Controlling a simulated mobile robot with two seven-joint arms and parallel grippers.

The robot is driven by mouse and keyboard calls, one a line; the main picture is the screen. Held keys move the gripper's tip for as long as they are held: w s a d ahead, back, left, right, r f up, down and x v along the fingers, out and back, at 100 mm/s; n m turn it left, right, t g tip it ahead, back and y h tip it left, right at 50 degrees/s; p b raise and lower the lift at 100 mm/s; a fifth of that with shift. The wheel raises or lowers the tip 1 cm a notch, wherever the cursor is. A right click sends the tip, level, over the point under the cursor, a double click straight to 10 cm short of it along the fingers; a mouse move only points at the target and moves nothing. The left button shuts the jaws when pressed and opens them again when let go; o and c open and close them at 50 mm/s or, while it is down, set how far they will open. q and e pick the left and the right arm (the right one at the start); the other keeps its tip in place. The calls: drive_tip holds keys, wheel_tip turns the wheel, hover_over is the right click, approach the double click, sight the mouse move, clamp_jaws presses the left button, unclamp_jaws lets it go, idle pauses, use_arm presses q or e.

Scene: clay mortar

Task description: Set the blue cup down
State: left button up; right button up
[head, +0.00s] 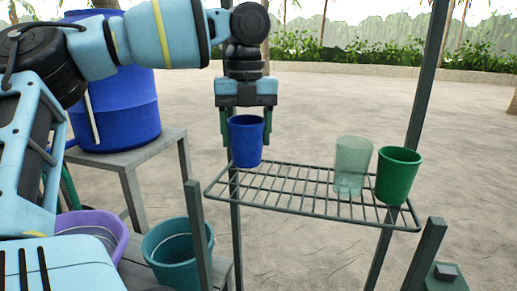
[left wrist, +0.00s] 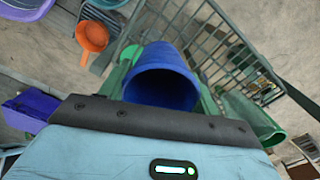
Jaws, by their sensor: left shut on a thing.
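The blue cup (head: 246,150) is upright between the fingers of my left gripper (head: 246,138), which is shut on it. It is at the back left part of the wire rack (head: 300,190). I cannot tell whether its base touches the bars. In the left wrist view the cup's open mouth (left wrist: 162,85) faces the camera, and the rack (left wrist: 215,45) lies beyond it. My right gripper is in neither view.
A translucent green cup (head: 352,165) and a solid green cup (head: 399,175) stand at the rack's right end. The rack's middle is clear. A dark post (head: 425,90) rises behind. A blue barrel (head: 120,100), a teal bucket (head: 178,260) and a purple basin (head: 100,225) are at left.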

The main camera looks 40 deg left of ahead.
sight(257, 147)
use_arm(q)
drive_tip(key=shift+w+d+f, duration=0.1)
drive_tip(key=shift+w+d, duration=0.1)
drive_tip(key=shift+w, duration=0.35)
drive_tip(key=shift+w+d, duration=0.15)
drive_tip(key=shift+w, duration=0.35)
drive_tip(key=shift+f+p, duration=0.3)
drive_tip(key=shift+f, duration=1.45)
drive_tip(key=shift+f, duration=0.15)
drive_tip(key=o, duration=1)
drive_tip(key=shift+r+b, duration=0.3)
drive_tip(key=shift+r, duration=3.65)
